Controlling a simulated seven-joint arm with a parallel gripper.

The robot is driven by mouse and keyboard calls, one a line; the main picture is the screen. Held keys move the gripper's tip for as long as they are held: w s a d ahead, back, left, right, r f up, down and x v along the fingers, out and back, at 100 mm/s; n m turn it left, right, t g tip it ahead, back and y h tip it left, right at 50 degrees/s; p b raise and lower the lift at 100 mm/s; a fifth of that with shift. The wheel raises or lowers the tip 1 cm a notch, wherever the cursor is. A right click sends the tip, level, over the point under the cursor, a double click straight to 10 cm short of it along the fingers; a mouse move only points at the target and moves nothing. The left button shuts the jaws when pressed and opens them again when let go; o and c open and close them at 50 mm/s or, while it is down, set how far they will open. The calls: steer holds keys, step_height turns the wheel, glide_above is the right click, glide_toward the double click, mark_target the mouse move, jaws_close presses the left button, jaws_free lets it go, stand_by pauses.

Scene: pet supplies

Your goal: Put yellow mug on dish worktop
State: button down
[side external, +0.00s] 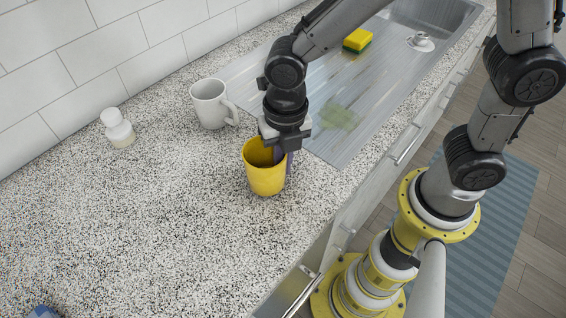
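The yellow mug (264,176) is upright on the speckled counter, near its front edge, though I cannot tell whether its base touches the surface. My gripper (283,158) points down at the mug's right rim, with one finger seeming to be inside the mug and one outside. The gap between the fingers is too small to tell whether they press on the wall. No handle of the mug shows. The dish worktop (375,95), a grey ridged metal drainboard beside the sink, lies behind and to the right of the mug.
A white mug (211,104) stands behind the yellow mug, left of the drainboard. A white bottle (118,128) is farther left. A yellow-green sponge (357,40) lies on the drainboard near the sink (432,14). The left counter is mostly clear; a tiled wall runs behind.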

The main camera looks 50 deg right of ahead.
steer(key=shift+f, duration=0.2)
steer(key=shift+f, duration=0.15)
steer(key=c, duration=1.1)
jaws_free()
steer(key=shift+o, duration=0.2)
step_height(320, 180, up, 12)
steer(key=shift+s+d+r, duration=0.15)
steer(key=shift+d+r, duration=0.05)
